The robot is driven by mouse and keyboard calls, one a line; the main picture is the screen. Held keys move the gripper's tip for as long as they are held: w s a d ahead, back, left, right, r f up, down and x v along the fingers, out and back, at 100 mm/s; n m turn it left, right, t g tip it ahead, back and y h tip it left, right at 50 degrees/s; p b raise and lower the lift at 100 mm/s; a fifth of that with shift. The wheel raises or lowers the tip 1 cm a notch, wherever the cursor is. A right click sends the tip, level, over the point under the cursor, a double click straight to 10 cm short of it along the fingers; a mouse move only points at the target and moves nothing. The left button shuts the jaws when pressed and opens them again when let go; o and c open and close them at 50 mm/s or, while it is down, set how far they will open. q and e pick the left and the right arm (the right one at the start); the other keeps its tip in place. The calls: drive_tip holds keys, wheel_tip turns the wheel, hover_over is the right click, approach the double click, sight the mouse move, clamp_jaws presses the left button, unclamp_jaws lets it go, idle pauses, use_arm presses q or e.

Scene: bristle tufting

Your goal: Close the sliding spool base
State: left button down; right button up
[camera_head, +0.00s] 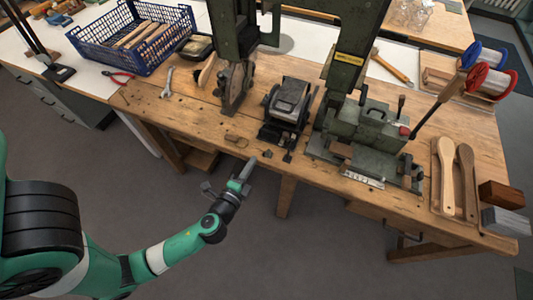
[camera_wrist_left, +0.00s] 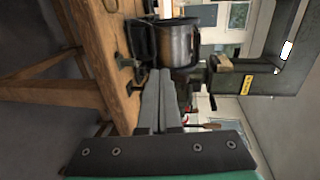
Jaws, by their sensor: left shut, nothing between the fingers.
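The spool base, a dark metal unit with a grey rounded top (camera_head: 290,100), stands near the front edge of the wooden bench. In the left wrist view I take the dark rounded body (camera_wrist_left: 178,45) beyond my fingertips to be the same unit. Small dark parts stick out at its front, by the bench edge. I cannot tell how far its slide stands out. My left gripper (camera_head: 250,163) is shut and empty, just in front of the bench edge and left of the unit. Its shut fingers also show in the left wrist view (camera_wrist_left: 160,76), apart from the unit. My right gripper is out of view.
A green press machine (camera_head: 370,125) stands to the right of the unit, and a dark green upright machine (camera_head: 236,85) to its left. A blue crate (camera_head: 150,62), wooden brushes (camera_head: 446,175) and colored spools (camera_head: 475,75) lie farther off. The floor before the bench is clear.

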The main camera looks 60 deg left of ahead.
use_arm(q)
drive_tip(key=x, duration=0.4)
drive_tip(key=f+x, duration=0.1)
drive_tip(key=x, duration=0.4)
drive_tip(key=b+x, duration=0.1)
drive_tip(key=x, duration=0.4)
drive_tip(key=shift+s+a+f, duration=0.1)
drive_tip(key=shift+f, duration=0.25)
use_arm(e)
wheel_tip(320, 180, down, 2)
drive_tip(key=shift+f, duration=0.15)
use_arm(q)
drive_tip(key=shift+a, duration=0.1)
